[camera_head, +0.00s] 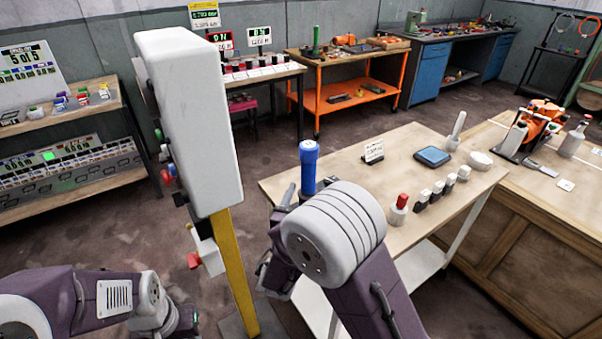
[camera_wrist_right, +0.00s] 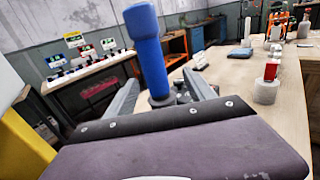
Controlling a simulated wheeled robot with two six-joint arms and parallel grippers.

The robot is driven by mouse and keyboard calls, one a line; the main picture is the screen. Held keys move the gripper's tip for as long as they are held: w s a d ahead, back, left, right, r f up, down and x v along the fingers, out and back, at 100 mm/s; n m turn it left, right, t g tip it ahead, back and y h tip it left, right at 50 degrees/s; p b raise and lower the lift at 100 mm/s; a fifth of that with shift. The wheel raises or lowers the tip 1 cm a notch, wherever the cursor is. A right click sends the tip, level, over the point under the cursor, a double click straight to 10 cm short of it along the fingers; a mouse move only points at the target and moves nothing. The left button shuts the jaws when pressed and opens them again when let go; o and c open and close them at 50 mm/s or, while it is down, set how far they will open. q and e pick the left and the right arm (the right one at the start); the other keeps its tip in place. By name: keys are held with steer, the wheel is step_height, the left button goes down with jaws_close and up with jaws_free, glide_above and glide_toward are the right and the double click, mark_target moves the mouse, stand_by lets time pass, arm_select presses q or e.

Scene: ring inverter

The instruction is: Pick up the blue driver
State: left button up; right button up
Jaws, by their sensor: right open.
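The blue driver (camera_head: 308,168) stands upright near the left edge of the wooden-topped table (camera_head: 340,160). In the right wrist view the driver (camera_wrist_right: 151,55) rises between the fingers of my right gripper (camera_wrist_right: 160,98), its lower end in a dark base. My right gripper (camera_head: 287,196) is open, and a gap shows between the driver and each finger in the wrist view. In the head view my right wrist hides the driver's lower part and most of the gripper. My left arm is at the bottom left; its gripper cannot be made out.
A tall white box on a yellow post (camera_head: 190,120) stands just left of the table. A red-topped white cylinder (camera_head: 398,210), several small black-and-white blocks, a blue pad (camera_head: 433,156) and a small sign (camera_head: 373,151) are on the table. The table's middle is clear.

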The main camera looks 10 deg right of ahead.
mark_target(307, 180)
steer(key=shift+w+f+y, duration=0.25)
steer(key=shift+w+y, duration=0.05)
steer(key=shift+w, duration=0.8)
steer(key=shift+w+d+r, duration=0.15)
steer(key=shift+r, duration=0.1)
steer(key=x, duration=0.4)
steer(key=shift+w+d+r+p, duration=0.1)
steer(key=shift+w+r+p, duration=0.05)
steer(key=shift+w+p, duration=0.2)
steer(key=shift+r, duration=0.1)
jaws_close()
